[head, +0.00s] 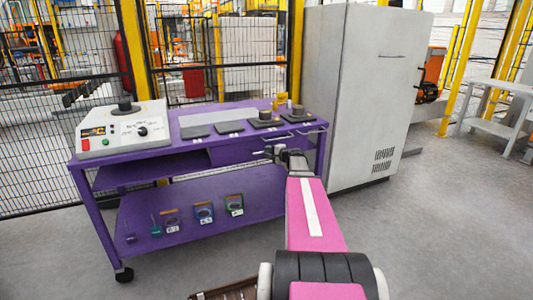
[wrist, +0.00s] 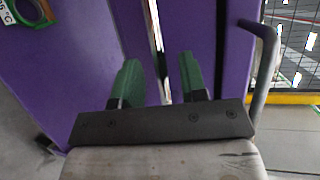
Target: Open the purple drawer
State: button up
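The purple drawer (head: 238,150) is under the right part of the purple workbench's top. In the head view its front is partly hidden behind my gripper (head: 272,152), which is just in front of it. In the wrist view my gripper (wrist: 158,78) has its two green fingers spread apart, with a purple front (wrist: 205,40) close beyond them. A thin shiny metal strip (wrist: 153,30), which looks like the drawer's handle, runs between the fingers. I see no finger contact with it. The drawer looks closed.
A grey bar handle (wrist: 268,45) sticks out at the workbench's right end, close to my gripper. A tall grey cabinet (head: 362,95) stands right behind. A control box (head: 122,130) and several dark plates lie on top. Floor (head: 430,230) at right is clear.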

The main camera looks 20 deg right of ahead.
jog(key=shift+x, duration=1.25)
grip_shut()
jog(key=shift+s, duration=0.15)
